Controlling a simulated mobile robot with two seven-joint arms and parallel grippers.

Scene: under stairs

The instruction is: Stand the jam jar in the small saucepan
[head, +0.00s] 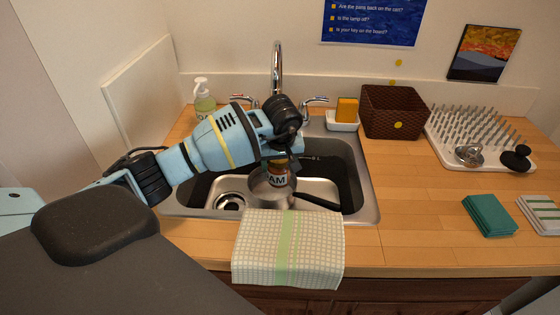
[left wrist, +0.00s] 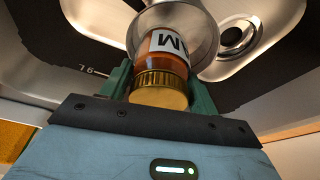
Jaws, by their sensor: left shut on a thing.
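The jam jar (head: 277,179), with a white label reading "JAM", is upright in the head view. In the left wrist view its gold lid (left wrist: 160,88) is toward me. My left gripper (head: 281,160) is shut on the jar around its lid end, one green finger on each side (left wrist: 160,82). The small saucepan (head: 262,193), metal with a dark handle (head: 315,202), is in the sink. It also shows in the left wrist view (left wrist: 205,35). The jar's lower end is within the pan's rim; I cannot tell whether it touches the bottom. My right gripper is not in view.
The sink (head: 368,190) has a drain (head: 230,201) left of the pan and a tall faucet (head: 277,70) behind. A checked towel (head: 288,250) hangs over the front edge. A soap bottle (head: 204,99), sponge dish (head: 342,122), basket (head: 393,112) and drying rack (head: 470,135) stand around.

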